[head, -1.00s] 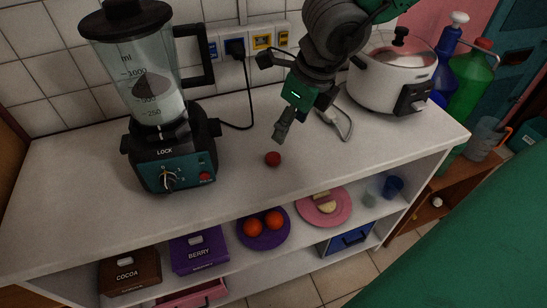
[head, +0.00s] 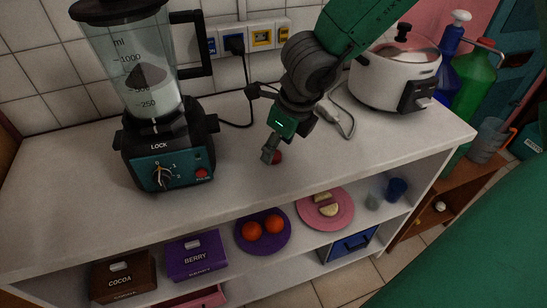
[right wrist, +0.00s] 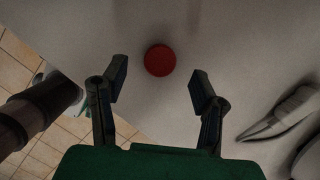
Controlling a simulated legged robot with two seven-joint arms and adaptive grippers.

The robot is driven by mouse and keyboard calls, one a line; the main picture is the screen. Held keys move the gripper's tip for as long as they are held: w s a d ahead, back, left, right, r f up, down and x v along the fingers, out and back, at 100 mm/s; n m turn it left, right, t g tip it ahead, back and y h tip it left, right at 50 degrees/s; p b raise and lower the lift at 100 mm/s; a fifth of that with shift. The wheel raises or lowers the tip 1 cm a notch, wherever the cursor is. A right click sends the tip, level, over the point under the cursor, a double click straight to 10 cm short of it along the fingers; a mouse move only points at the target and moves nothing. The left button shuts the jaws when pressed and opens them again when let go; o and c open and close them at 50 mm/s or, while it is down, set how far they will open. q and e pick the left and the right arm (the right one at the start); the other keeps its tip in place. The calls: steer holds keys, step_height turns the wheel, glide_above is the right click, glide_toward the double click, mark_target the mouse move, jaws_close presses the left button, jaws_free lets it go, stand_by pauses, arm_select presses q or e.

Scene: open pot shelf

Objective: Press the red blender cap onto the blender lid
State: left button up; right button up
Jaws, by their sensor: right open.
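The red blender cap (head: 277,157) lies on the white counter, partly hidden behind a fingertip in the head view. In the right wrist view the cap (right wrist: 160,60) is a red disc just beyond and between the two fingertips. My right gripper (head: 271,152) is open and low over the counter at the cap; its open fingers (right wrist: 158,88) hold nothing. The blender (head: 150,110) stands upright to the left, its jar holding something pale. Its dark lid (head: 115,8) is cut off by the top edge of the head view. My left gripper is not in view.
A white cooker (head: 395,75) stands at the right back of the counter. The shelf below holds boxes and plates (head: 325,225). The counter between blender and cap is clear.

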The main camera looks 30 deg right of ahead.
steer(key=b+x, duration=0.1)
steer(key=x, duration=0.2)
steer(key=shift+r, duration=0.15)
steer(key=shift+c, duration=0.5)
steer(key=c, duration=0.7)
steer(key=shift+c, duration=0.2)
step_height(320, 180, up, 18)
steer(key=p, duration=0.7)
